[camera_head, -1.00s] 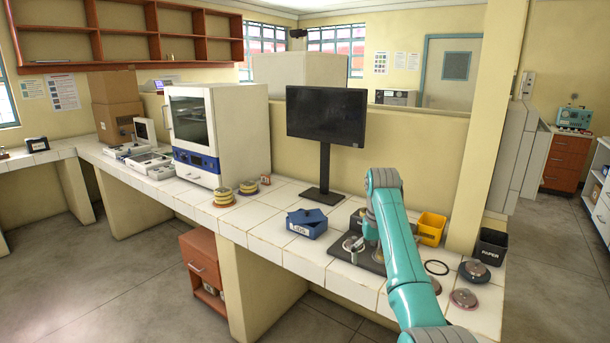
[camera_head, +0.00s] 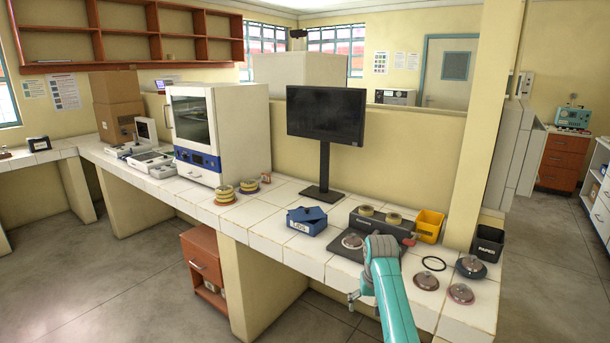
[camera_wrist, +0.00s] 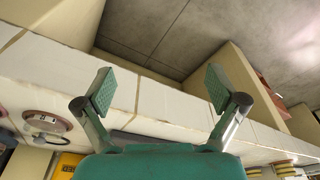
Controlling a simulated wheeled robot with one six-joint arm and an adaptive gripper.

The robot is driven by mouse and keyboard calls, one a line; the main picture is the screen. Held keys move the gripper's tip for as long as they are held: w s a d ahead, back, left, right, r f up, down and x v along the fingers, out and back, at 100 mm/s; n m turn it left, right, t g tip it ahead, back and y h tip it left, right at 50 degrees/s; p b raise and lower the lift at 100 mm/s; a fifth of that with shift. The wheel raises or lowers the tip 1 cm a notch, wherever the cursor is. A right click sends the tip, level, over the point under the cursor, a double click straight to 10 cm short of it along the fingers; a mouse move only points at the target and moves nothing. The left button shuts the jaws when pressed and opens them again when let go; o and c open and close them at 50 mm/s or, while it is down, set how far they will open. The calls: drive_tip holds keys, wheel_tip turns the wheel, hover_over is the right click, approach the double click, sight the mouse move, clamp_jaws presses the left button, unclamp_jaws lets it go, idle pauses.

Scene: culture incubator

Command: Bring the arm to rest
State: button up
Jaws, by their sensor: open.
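My teal arm reaches in from the lower right of the head view. My gripper (camera_head: 354,300) is at its end, low in front of the bench's front edge, small and partly hidden by the wrist. In the wrist view my gripper (camera_wrist: 155,92) shows two green-padded fingers spread wide apart. Nothing is between them; the white bench edge and the floor show beyond.
On the white bench (camera_head: 262,225) stand a white incubator (camera_head: 243,135), a monitor (camera_head: 326,115), a blue box (camera_head: 307,222), a yellow bin (camera_head: 429,227) and a black paper bin (camera_head: 487,243). Round lidded items (camera_head: 461,293) lie to the right of my arm. The floor in front is clear.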

drive_tip(key=s+f+t, duration=0.2)
drive_tip(key=s+f, duration=0.4)
drive_tip(key=f, duration=0.4)
drive_tip(key=s+f+t, duration=0.1)
drive_tip(key=s+f, duration=0.5)
drive_tip(key=f, duration=0.5)
drive_tip(key=s+f+t, duration=0.2)
drive_tip(key=s+f, duration=0.1)
drive_tip(key=s, duration=0.8)
drive_tip(key=s+f+t, duration=0.2)
drive_tip(key=s+f, duration=0.2)
drive_tip(key=s, duration=0.7)
drive_tip(key=s+r+t, duration=0.1)
drive_tip(key=s+r, duration=0.3)
drive_tip(key=s, duration=0.5)
drive_tip(key=s+r+t, duration=0.2)
drive_tip(key=s+r, duration=0.3)
drive_tip(key=s, duration=0.4)
drive_tip(key=s+r+t, duration=0.1)
drive_tip(key=s+r, duration=0.6)
drive_tip(key=r, duration=0.3)
drive_tip(key=s+r+t, duration=0.2)
drive_tip(key=s+r, duration=0.5)
drive_tip(key=r, duration=0.3)
drive_tip(key=shift+s+r, duration=0.15)
drive_tip(key=shift+r, duration=0.2)
